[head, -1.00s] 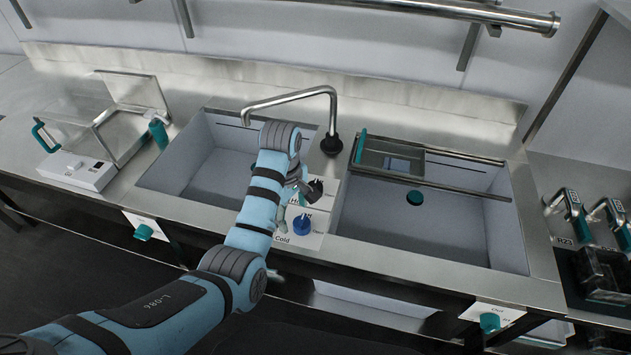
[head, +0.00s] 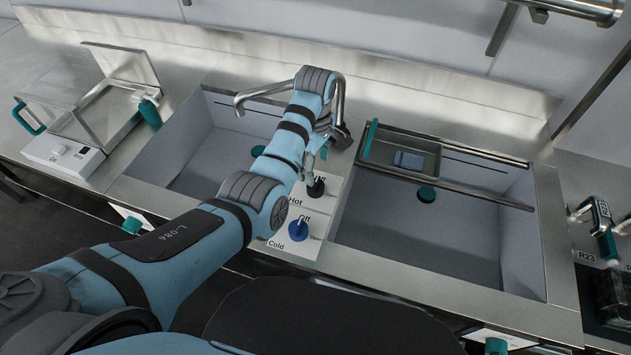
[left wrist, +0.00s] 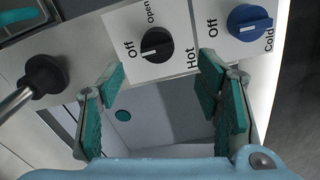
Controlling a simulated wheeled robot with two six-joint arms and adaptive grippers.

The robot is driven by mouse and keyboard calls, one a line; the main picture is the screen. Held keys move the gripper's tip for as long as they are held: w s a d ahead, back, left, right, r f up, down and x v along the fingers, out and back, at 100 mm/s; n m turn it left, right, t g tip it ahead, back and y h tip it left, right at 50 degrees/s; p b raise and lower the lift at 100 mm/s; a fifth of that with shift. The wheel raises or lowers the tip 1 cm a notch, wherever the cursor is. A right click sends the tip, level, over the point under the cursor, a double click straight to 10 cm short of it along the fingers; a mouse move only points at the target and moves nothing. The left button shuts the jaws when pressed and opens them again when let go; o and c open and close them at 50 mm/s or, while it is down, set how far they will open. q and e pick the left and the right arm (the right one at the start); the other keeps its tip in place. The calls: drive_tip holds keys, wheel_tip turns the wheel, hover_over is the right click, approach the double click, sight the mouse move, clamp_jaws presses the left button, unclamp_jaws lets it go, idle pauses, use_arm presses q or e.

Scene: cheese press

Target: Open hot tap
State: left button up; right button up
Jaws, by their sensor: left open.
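The hot tap knob (head: 316,187) is black and sits on a white panel labelled Hot. In the left wrist view the black knob (left wrist: 156,42) has its light mark on the side of the word Off; Open is printed on another side. My left gripper (head: 313,160) is right by the knob, and its arm hides part of it in the head view. In the wrist view my left gripper (left wrist: 163,75) is open and empty, its fingertips apart on either side below the knob, not visibly touching it. My right gripper is not in view.
The blue cold knob (head: 298,229) is close in front of the hot one. The metal spout (head: 262,92) passes behind my arm to its dark base (head: 342,138). Basins lie left and right; the right basin (head: 430,235) has a rail and tray (head: 405,160) across it.

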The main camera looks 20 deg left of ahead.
sight(315, 187)
use_arm(q)
drive_tip(key=f, duration=0.3)
drive_tip(key=f+b, duration=0.1)
drive_tip(key=f, duration=0.1)
drive_tip(key=f+b, duration=0.1)
drive_tip(key=f, duration=0.2)
drive_tip(key=shift+w+f, duration=0.3)
drive_tip(key=shift+f, duration=0.3)
drive_tip(key=shift+s+r, duration=0.15)
drive_tip(key=shift+r, duration=0.05)
drive_tip(key=shift+c, duration=0.5)
drive_tip(key=c, duration=1.1)
drive_tip(key=shift+o, duration=0.2)
